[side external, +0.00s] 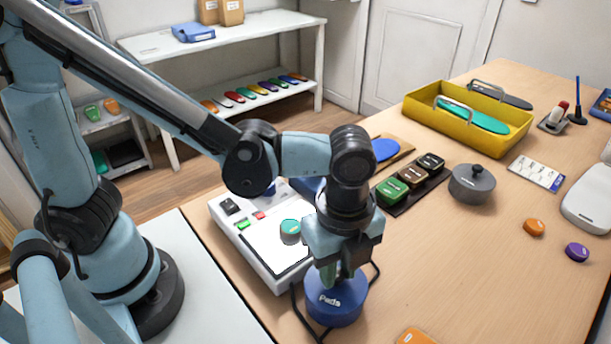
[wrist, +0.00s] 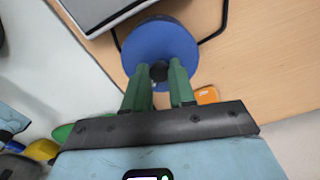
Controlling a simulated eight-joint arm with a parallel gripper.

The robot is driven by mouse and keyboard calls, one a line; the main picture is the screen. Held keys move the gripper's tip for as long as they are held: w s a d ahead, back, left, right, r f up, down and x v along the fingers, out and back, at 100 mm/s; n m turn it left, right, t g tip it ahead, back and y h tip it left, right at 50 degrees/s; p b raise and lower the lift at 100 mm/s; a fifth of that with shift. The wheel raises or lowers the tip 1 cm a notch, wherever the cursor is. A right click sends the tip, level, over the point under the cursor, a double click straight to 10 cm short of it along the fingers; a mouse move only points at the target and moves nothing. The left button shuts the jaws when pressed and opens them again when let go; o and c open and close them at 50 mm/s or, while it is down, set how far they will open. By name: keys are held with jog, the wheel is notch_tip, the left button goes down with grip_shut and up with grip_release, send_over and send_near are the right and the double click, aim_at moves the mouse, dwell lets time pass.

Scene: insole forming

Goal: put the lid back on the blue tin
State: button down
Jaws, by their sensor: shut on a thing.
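The blue tin (side external: 336,306), marked "Pads", stands upright on the wooden table beside the white device. My gripper (side external: 338,272) points down over it, with its fingers at the middle of its top. In the wrist view, my green fingers (wrist: 159,76) are shut on a small dark knob (wrist: 159,73) at the middle of a round blue lid (wrist: 160,38). The lid hides the tin's mouth and appears level and centred over the tin. I cannot tell whether it rests fully on the rim.
The white device (side external: 282,272) with a bright panel stands close to the left, a green-topped round piece (side external: 290,227) on it. A black cable (side external: 298,312) curves beside the tin. An orange item (side external: 415,337) lies at the front. A grey pot (side external: 472,187) stands right, with clear table between.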

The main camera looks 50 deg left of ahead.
jog(key=shift+c, duration=1.9)
grip_release()
jog(key=shift+r, duration=2.5)
grip_shut()
jog(key=shift+f, duration=2.15)
